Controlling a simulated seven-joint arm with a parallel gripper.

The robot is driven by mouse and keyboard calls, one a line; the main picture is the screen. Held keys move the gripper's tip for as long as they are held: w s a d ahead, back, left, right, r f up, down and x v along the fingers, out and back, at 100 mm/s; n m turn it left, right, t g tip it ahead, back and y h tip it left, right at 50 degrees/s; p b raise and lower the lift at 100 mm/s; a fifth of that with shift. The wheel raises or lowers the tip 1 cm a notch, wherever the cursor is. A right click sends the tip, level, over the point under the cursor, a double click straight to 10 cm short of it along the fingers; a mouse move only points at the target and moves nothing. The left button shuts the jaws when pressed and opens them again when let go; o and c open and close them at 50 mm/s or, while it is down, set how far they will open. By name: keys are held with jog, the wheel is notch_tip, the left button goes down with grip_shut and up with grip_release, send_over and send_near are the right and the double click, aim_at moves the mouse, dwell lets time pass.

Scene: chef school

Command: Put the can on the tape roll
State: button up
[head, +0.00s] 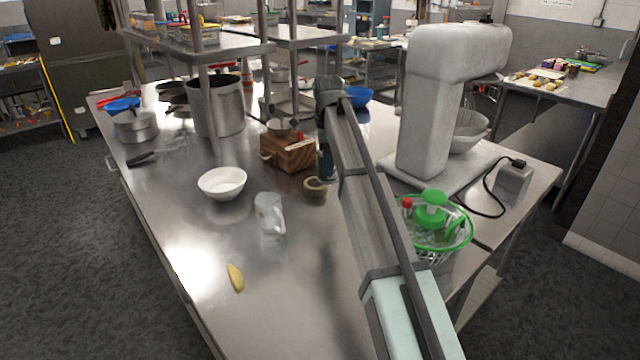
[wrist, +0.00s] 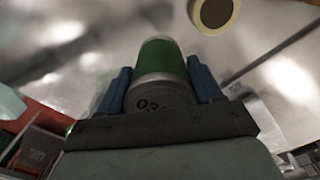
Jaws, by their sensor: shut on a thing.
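The can, green with a grey end, shows in the wrist view (wrist: 160,60) between the two blue fingers of my gripper (wrist: 160,78). My gripper is shut on it. In the head view the can (head: 326,168) is a small dark green shape below the end of my arm, partly hidden by it. The tape roll (head: 315,191) sits on the metal table just left of and nearer than the can. It also shows at the top right of the wrist view (wrist: 213,14), apart from the can. In the head view the fingers are hard to make out.
A wooden block (head: 288,153) stands close behind the tape roll. A glass pitcher (head: 269,214), a white bowl (head: 222,183) and a banana (head: 235,278) lie to the left. A stand mixer (head: 428,110) and a green-topped salad spinner (head: 436,225) are on the right. The front-left table is mostly clear.

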notch_tip(320, 180, up, 3)
jog(key=m, duration=0.1)
send_over(315, 183)
jog(key=shift+w+f+m, duration=0.1)
jog(key=shift+f+m, duration=0.4)
jog(key=shift+f, duration=2)
jog(key=shift+w+f+m, duration=0.1)
jog(key=shift+f+m, duration=0.4)
jog(key=shift+f, duration=2)
jog(key=shift+f, duration=0.15)
jog(key=o, duration=1.3)
notch_tip(315, 183, up, 12)
jog(key=shift+r, duration=0.15)
